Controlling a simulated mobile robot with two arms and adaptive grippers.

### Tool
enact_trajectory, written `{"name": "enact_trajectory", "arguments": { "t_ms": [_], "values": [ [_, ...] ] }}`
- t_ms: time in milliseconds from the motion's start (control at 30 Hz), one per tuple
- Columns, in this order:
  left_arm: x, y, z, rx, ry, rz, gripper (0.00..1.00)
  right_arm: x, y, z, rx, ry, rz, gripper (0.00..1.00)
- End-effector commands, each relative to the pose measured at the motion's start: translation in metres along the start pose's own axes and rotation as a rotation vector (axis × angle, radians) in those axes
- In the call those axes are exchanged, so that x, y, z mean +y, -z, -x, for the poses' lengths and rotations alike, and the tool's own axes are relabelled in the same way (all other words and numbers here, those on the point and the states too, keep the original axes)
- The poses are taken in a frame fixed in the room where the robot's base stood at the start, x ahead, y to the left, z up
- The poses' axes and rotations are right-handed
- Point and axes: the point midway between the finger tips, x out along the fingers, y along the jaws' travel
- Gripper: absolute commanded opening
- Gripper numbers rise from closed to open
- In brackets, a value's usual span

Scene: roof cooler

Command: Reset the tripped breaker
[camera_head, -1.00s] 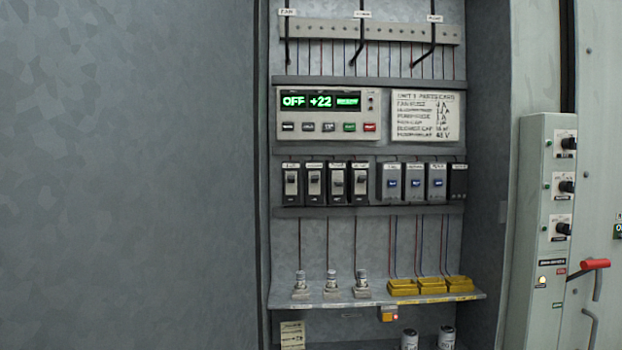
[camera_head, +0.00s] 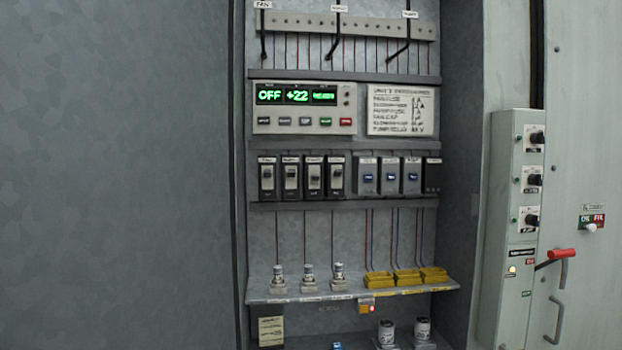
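A row of black breakers stands side by side on the cabinet's middle rail: the first (camera_head: 267,178), second (camera_head: 290,178), third (camera_head: 313,178) and fourth (camera_head: 336,177). The toggles are too small to tell surely which one is tripped. Right of them are blue-marked grey modules (camera_head: 389,177) and a dark one (camera_head: 432,176). A control panel (camera_head: 262,124) above them reads OFF and +22 in green; its third field is blurred. Neither of my grippers shows in the view.
A shelf (camera_head: 258,295) below holds three fuse-like posts (camera_head: 308,277) and yellow sockets (camera_head: 407,280). Two cans (camera_head: 422,330) stand beneath. At right, a grey box (camera_head: 507,205) with knobs and a red-handled lever (camera_head: 561,254) protrudes. A plain grey panel (camera_head: 115,170) fills the left.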

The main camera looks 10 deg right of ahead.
Motion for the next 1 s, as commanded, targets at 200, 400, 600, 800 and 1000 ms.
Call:
{"name": "enact_trajectory", "arguments": {
  "t_ms": [200,400,600,800,1000],
  "values": [
    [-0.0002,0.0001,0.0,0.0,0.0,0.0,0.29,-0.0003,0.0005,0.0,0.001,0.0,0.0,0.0],
    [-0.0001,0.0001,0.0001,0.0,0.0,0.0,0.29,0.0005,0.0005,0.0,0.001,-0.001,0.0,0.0],
    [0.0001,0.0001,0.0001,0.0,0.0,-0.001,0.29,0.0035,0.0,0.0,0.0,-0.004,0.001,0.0],
    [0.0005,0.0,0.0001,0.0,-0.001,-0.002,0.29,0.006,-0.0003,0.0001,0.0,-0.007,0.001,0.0],
    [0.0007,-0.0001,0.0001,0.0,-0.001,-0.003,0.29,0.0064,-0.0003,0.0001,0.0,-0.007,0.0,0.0]
  ]
}}
